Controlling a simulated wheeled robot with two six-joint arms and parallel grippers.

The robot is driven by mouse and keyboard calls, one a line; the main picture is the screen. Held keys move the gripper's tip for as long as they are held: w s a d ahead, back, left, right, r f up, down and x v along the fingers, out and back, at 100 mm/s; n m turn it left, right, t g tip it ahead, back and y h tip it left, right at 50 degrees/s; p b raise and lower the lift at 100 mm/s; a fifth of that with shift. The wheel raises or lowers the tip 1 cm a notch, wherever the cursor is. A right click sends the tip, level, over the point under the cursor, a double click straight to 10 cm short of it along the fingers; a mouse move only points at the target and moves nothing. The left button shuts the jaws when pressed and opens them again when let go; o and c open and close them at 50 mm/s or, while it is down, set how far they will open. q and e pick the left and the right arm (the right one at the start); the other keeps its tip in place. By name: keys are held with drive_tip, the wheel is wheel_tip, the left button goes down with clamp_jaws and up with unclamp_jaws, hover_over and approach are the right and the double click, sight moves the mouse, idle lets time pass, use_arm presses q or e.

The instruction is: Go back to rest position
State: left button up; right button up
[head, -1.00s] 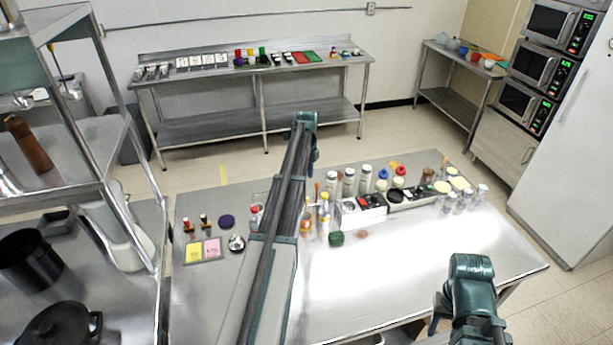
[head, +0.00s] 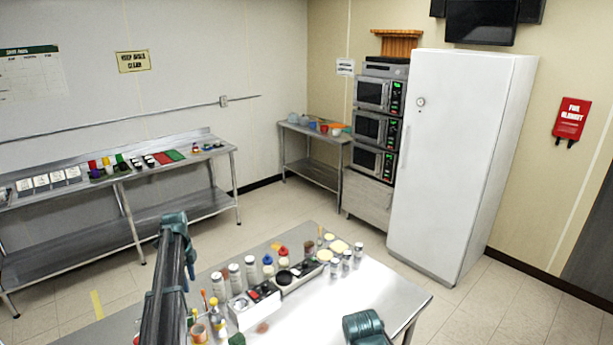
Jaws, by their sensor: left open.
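My left arm reaches up from the bottom over the left end of the steel table (head: 380,290). Its teal end and left gripper (head: 189,266) are beside the row of bottles, partly hidden by my own arm link. The left gripper is open, with nothing seen in it. Of my right arm, only a teal joint shows at the bottom edge, above the table's front. The right gripper is out of the picture.
White-capped bottles (head: 234,276) and a white condiment box (head: 254,303) stand close right of my left arm. Small jars (head: 346,257) stand farther right. The table's right part is clear. A white fridge (head: 455,160) and stacked microwaves (head: 378,130) stand behind.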

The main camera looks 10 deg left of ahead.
use_arm(q)
drive_tip(key=s+d+f+n+b, duration=0.2)
drive_tip(key=s+d+f+b, duration=0.1)
drive_tip(key=d, duration=0.6)
drive_tip(key=s+d+f+n+b, duration=0.2)
drive_tip(key=s+d+f+b, duration=0.1)
drive_tip(key=d, duration=0.5)
drive_tip(key=s+d+f+n+b, duration=0.1)
drive_tip(key=s+d+f+b, duration=0.15)
drive_tip(key=d, duration=0.65)
drive_tip(key=s+d+f+n+b, duration=0.4)
drive_tip(key=s+d, duration=0.5)
drive_tip(key=s+d+f+n+y+b, duration=0.1)
drive_tip(key=s+d+f+n+b, duration=0.3)
drive_tip(key=s+d, duration=0.4)
drive_tip(key=shift+s+d+f, duration=0.4)
drive_tip(key=shift+s+f, duration=0.05)
drive_tip(key=shift+s, duration=0.8)
